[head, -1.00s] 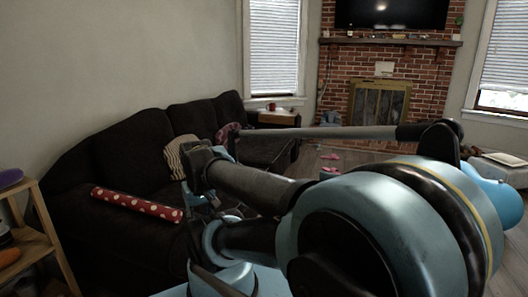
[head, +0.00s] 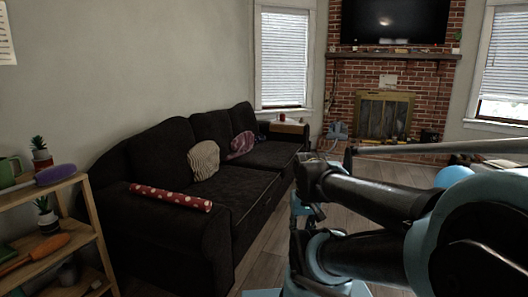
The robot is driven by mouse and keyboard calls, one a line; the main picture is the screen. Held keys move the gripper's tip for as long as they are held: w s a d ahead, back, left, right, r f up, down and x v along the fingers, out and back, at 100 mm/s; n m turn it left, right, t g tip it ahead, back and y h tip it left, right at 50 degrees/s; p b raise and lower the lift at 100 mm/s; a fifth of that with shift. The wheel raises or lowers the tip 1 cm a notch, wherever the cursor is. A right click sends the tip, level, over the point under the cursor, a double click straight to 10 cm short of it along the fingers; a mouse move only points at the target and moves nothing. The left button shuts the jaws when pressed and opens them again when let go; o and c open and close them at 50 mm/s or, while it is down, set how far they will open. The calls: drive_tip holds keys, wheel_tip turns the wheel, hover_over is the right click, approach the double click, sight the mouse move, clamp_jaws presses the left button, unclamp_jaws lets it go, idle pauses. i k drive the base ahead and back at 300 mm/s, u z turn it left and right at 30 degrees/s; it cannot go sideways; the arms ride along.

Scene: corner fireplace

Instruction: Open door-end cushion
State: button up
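The dark sofa (head: 178,226) stands along the left wall in the head view, with its near arm toward me. Its seat has a near cushion (head: 232,190) and a far cushion (head: 268,155); both look flat and down. A striped beige pillow (head: 204,160) leans on the backrest, and a purple-pink pillow (head: 241,145) lies farther along. A red polka-dot roll (head: 170,197) lies across the near arm. I cannot tell which cushion is the door-end one. My arm links fill the lower right, apart from the sofa in the picture. I cannot make out my gripper.
A wooden shelf (head: 81,183) with plants and tools stands at the near left, close to the sofa. Wooden floor (head: 262,248) is clear in front of the sofa. A side table (head: 290,128) and a brick fireplace (head: 385,110) are at the back.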

sight(246, 190)
drive_tip(key=z, duration=0.25)
drive_tip(key=i, duration=1.35)
drive_tip(key=u, duration=0.6)
